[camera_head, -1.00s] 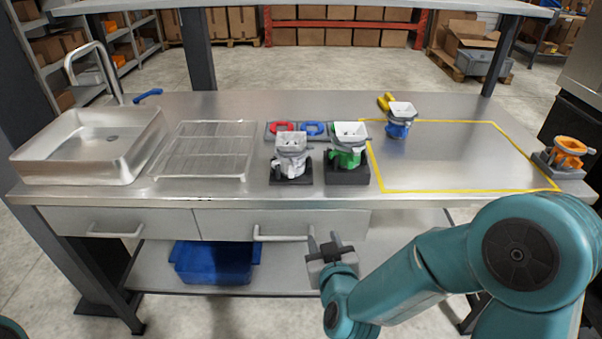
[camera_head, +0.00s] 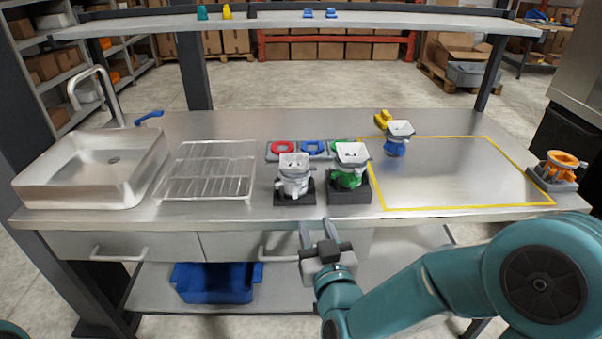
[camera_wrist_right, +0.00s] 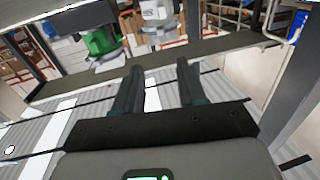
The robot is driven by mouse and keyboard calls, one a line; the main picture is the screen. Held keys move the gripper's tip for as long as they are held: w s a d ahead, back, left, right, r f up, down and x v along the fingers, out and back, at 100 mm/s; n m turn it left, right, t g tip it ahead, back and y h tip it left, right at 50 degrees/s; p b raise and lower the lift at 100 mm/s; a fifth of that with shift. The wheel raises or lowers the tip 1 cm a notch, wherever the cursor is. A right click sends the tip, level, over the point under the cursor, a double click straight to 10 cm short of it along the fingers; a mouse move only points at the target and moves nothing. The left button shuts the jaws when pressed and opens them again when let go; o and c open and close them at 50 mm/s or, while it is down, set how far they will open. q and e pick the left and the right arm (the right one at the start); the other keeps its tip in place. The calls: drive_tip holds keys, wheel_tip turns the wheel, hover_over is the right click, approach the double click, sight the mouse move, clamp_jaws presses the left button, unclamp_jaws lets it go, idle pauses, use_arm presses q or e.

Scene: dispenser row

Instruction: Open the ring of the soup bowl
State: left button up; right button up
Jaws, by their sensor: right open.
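I cannot tell a soup bowl by name. Several dispenser-like pieces with square tops are on the steel counter: a white one (camera_head: 293,174) and a green one (camera_head: 350,168) on dark bases near the front edge, a blue one (camera_head: 397,140) farther back, and an orange one (camera_head: 562,166) at the far right. My right gripper (camera_head: 318,228) is open and empty, in front of the counter's edge below the white and green pieces. The right wrist view shows its two fingers (camera_wrist_right: 158,75) apart, with the green piece (camera_wrist_right: 100,40) and the white piece (camera_wrist_right: 155,10) beyond. My left gripper is out of view.
A holder with red (camera_head: 283,147) and blue (camera_head: 313,147) rings stands behind the pieces. A yellow object (camera_head: 382,119) lies near the blue piece. Left are a wire rack (camera_head: 208,172) and a sink (camera_head: 95,165). The yellow-taped area (camera_head: 460,175) is mostly clear.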

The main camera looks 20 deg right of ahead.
sight(299, 184)
drive_tip(key=w, duration=0.4)
drive_tip(key=w+p, duration=0.1)
drive_tip(key=w, duration=0.4)
drive_tip(key=w+d, duration=0.1)
drive_tip(key=w, duration=0.3)
drive_tip(key=shift+w+d, duration=0.1)
drive_tip(key=shift+w, duration=0.25)
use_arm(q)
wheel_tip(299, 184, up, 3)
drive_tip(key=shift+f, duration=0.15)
